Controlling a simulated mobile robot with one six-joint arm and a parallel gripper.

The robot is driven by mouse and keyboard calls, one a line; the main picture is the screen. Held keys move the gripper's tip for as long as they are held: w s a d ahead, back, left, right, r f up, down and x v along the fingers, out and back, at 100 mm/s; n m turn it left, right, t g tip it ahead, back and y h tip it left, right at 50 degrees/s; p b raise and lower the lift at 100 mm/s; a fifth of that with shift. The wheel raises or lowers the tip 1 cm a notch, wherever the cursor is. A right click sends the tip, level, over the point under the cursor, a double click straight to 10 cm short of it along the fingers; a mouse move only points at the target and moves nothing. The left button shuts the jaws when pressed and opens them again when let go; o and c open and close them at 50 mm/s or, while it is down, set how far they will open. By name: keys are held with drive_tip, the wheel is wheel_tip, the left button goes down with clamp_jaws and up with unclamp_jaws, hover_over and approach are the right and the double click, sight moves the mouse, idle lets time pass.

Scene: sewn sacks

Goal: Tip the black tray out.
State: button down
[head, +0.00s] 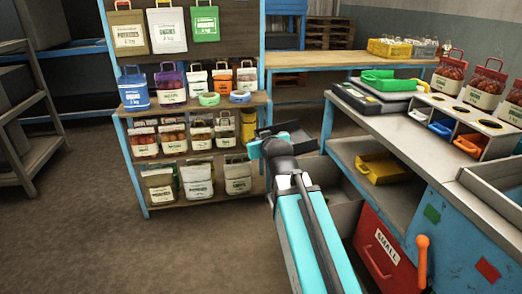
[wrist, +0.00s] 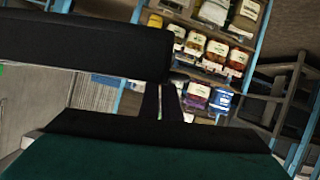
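The black tray (head: 290,130) is at the end of my arm in the head view, raised in front of the right side of the shelf rack and tilted. My gripper (head: 266,146) meets its near left edge and appears shut on it. In the wrist view a large black slab, which looks like the tray (wrist: 85,45), fills the upper left. The fingertips are hard to make out against the dark tray. The inside of the tray is mostly hidden, so I cannot tell what it holds.
A rack (head: 205,112) with sacks and jars stands just behind and left of the tray. Floor (head: 90,220) at left is clear.

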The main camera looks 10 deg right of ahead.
wheel_tip(320, 180, up, 14)
drive_tip(key=p, duration=1.2)
drive_tip(key=shift+f+p, duration=0.25)
drive_tip(key=shift+p, duration=0.1)
drive_tip(key=shift+s, duration=0.1)
